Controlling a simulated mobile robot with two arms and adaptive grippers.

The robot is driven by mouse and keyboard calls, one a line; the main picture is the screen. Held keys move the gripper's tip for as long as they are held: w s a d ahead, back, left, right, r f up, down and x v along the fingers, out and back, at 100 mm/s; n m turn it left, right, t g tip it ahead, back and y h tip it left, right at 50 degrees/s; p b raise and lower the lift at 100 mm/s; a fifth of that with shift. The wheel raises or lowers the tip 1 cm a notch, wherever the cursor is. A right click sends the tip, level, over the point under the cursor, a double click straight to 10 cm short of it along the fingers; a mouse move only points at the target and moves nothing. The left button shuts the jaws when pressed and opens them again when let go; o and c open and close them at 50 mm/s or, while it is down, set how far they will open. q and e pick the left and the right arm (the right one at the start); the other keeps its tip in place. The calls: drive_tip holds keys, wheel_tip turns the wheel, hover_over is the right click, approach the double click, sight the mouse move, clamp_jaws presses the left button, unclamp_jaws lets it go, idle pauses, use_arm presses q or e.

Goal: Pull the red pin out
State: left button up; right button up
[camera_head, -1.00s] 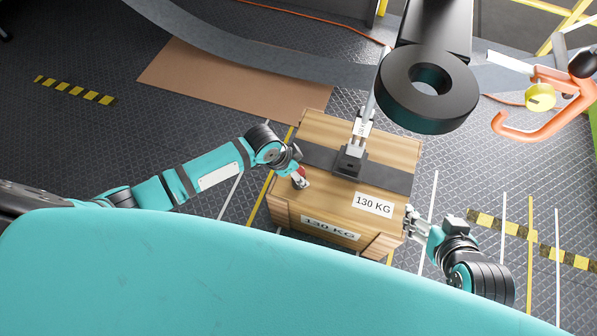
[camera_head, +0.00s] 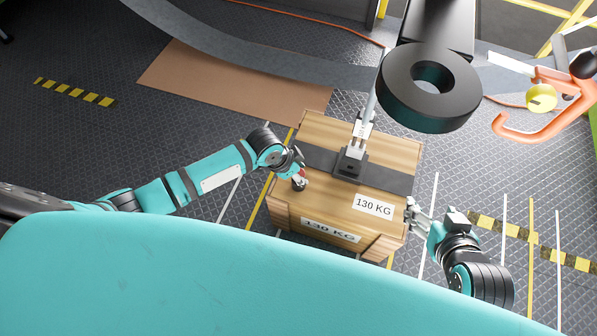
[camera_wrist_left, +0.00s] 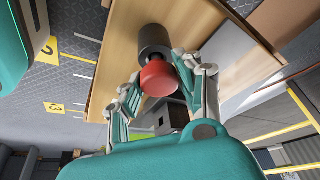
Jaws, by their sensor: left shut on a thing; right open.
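The red pin (camera_wrist_left: 158,79) shows in the left wrist view as a round red head on a dark cylinder (camera_wrist_left: 154,41). My left gripper (camera_wrist_left: 157,98) is shut on the red pin, with a finger on each side of it. In the head view my left gripper (camera_head: 298,178) is over the left part of the wooden crate (camera_head: 330,133), and the pin is mostly hidden. A black strap (camera_head: 398,181) crosses the crate. My right gripper (camera_head: 413,214) is open and empty beside the crate's right side.
A black bracket (camera_head: 349,163) with a metal fitting (camera_head: 359,135) stands on the crate's top. A black ring (camera_head: 429,88) hangs above, to the right. An orange hook (camera_head: 522,128) is at the upper right. Open floor lies left of the crate.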

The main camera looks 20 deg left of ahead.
use_arm(q)
clamp_jaws()
use_arm(e)
drive_tip(key=shift+s+d+f+g, duration=0.1)
drive_tip(key=shift+s+f+g, duration=0.2)
drive_tip(key=shift+s, duration=0.1)
idle(0.4)
use_arm(q)
drive_tip(key=shift+r, duration=0.1)
use_arm(e)
drive_tip(key=shift+s+f, duration=0.15)
drive_tip(key=shift+s, duration=0.05)
use_arm(q)
drive_tip(key=shift+r+p, duration=0.1)
drive_tip(key=shift+p, duration=0.2)
use_arm(e)
drive_tip(key=shift+s+d+f+g, duration=0.35)
drive_tip(key=shift+s+g, duration=0.15)
drive_tip(key=shift+s, duration=0.1)
idle(0.5)
drive_tip(key=shift+s+f, duration=0.1)
drive_tip(key=shift+s, duration=0.1)
drive_tip(key=shift+s+d+f, duration=0.1)
drive_tip(key=shift+s, duration=0.1)
